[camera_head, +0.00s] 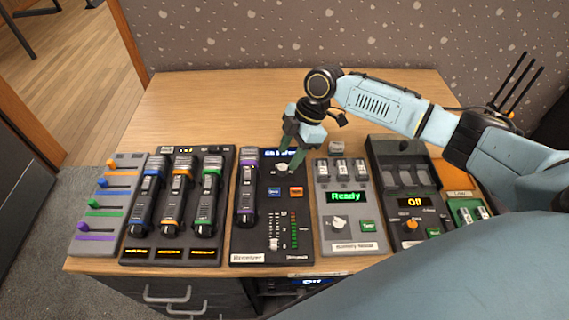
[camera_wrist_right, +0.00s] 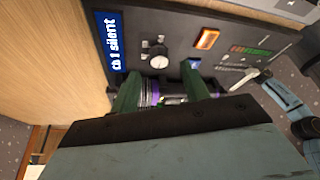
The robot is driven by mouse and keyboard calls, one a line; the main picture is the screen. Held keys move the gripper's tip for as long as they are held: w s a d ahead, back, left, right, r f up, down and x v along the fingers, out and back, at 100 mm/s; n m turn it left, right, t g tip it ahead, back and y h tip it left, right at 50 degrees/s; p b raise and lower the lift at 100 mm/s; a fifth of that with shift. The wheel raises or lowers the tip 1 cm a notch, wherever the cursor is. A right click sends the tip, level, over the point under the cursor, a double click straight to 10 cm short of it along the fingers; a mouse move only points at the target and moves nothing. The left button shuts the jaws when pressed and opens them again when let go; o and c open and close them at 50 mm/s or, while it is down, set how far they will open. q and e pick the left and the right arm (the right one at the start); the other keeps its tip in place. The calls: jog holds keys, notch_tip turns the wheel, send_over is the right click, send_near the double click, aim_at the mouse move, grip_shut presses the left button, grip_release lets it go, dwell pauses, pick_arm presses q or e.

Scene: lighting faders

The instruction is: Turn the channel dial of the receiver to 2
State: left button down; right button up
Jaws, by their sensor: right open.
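The receiver (camera_head: 262,244) is a black panel with a purple-banded handheld microphone (camera_head: 247,195) in its left slot. Its channel dial (camera_head: 282,168) is a small white knob near the top, just below the blue display. In the right wrist view the dial (camera_wrist_right: 160,54) shows whole, and the display (camera_wrist_right: 114,45) reads "ch 1 silent". My right gripper (camera_head: 291,160) points down over the top of the receiver, its green fingers close to the dial. In the right wrist view the fingers (camera_wrist_right: 160,75) are apart with nothing gripped between them. My left gripper is not seen.
A panel with several microphones (camera_head: 178,255) and a fader board (camera_head: 95,238) stand left of the receiver. A grey unit reading "Ready" (camera_head: 347,197) stands close on its right, then a dark unit reading "Off" (camera_head: 414,202). Bare wooden table (camera_head: 220,108) lies behind.

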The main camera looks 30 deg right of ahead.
aim_at(283, 167)
jog(key=x, duration=0.2)
jog(key=shift+a+f, duration=0.15)
jog(key=shift+f, duration=0.25)
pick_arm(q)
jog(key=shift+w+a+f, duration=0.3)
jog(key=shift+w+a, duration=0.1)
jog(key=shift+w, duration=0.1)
pick_arm(e)
jog(key=shift+a+f, duration=0.25)
jog(key=shift+f, duration=0.3)
jog(key=shift+c, duration=0.5)
